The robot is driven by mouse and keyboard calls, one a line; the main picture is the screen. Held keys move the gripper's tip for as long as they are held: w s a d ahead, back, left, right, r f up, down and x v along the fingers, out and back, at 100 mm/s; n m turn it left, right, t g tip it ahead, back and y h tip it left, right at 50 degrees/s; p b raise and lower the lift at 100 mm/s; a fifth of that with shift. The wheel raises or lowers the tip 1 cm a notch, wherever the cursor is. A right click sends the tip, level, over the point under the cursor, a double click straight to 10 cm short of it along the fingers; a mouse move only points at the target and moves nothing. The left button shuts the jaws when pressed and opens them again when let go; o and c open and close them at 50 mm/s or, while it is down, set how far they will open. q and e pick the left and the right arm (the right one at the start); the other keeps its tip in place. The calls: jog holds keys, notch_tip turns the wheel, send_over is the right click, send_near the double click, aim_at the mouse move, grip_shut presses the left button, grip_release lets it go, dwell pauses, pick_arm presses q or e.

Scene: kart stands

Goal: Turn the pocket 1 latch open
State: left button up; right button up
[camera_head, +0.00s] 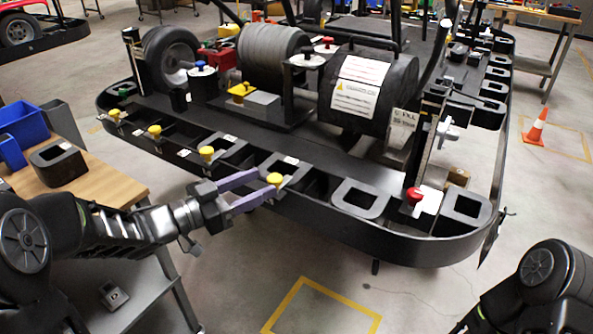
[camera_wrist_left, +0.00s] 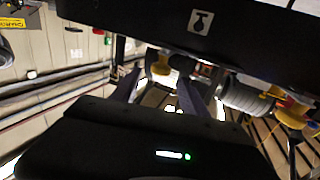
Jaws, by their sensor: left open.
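Several yellow latch knobs line the front edge of the black kart tray (camera_head: 330,222). I cannot read which one belongs to pocket 1. My left gripper (camera_head: 268,186) is open, its two purple fingers reaching to either side of the yellow knob (camera_head: 275,179) near the middle of that edge. I cannot tell whether they touch it. In the left wrist view a yellow knob (camera_wrist_left: 160,68) shows between the finger tips, partly hidden by the dark edge above. My right gripper is out of view; only part of that arm shows at the lower right.
A red knob (camera_head: 414,196) sits on the tray's right part. A wooden table (camera_head: 112,185) with blue bins (camera_head: 24,122) and a dark block (camera_head: 58,163) stands at left. An orange cone (camera_head: 536,128) stands on the floor at right. Floor in front of the tray is clear.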

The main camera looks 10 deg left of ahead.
aim_at(280, 179)
pick_arm(q)
jog(key=x, duration=0.7)
jog(key=shift+w+d, duration=0.3)
jog(key=shift+f, duration=0.15)
grip_shut()
dwell(0.5)
